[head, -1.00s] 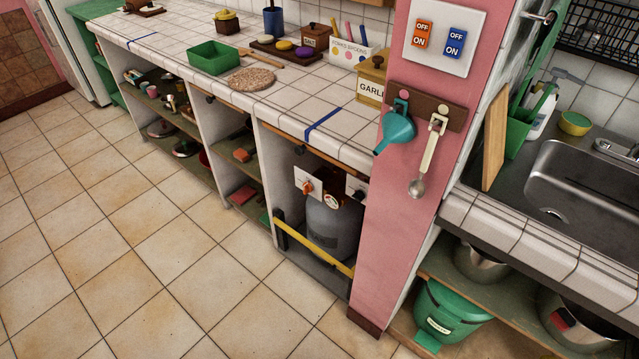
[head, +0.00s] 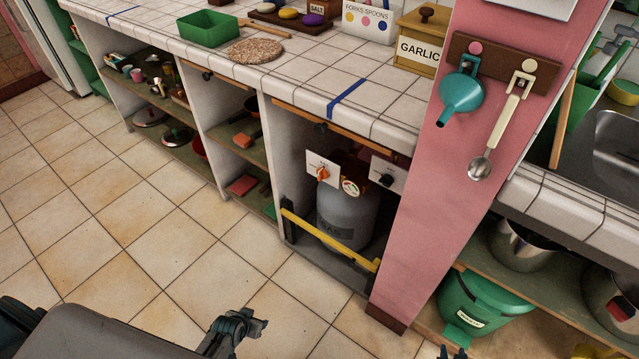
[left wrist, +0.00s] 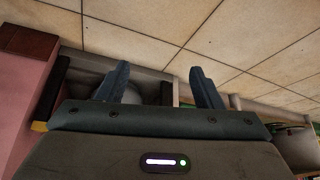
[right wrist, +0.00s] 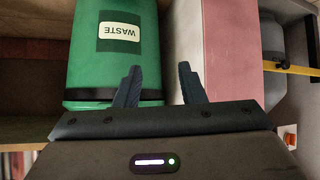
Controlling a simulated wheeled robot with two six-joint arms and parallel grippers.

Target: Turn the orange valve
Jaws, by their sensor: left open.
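The orange valve (head: 323,173) sits on a white plate (head: 313,160) inside the open bay under the counter, above and beside a grey gas bottle (head: 345,216). In the right wrist view the orange valve (right wrist: 290,139) shows at the right edge. My right gripper (right wrist: 159,66) is open and empty, in front of the green waste bin and pillar, well away from the valve. Only its tips (head: 452,352) show at the head view's bottom edge. My left gripper (left wrist: 158,66) is open and empty, facing the lower bay; the valve is not visible in its view.
A yellow bar (head: 325,240) crosses the front of the bay. A black knob (head: 387,180) is on another plate to the right. The pink pillar (head: 440,190) stands right of the bay, with the green waste bin (head: 485,300) beyond. Open tiled floor (head: 150,230) lies in front.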

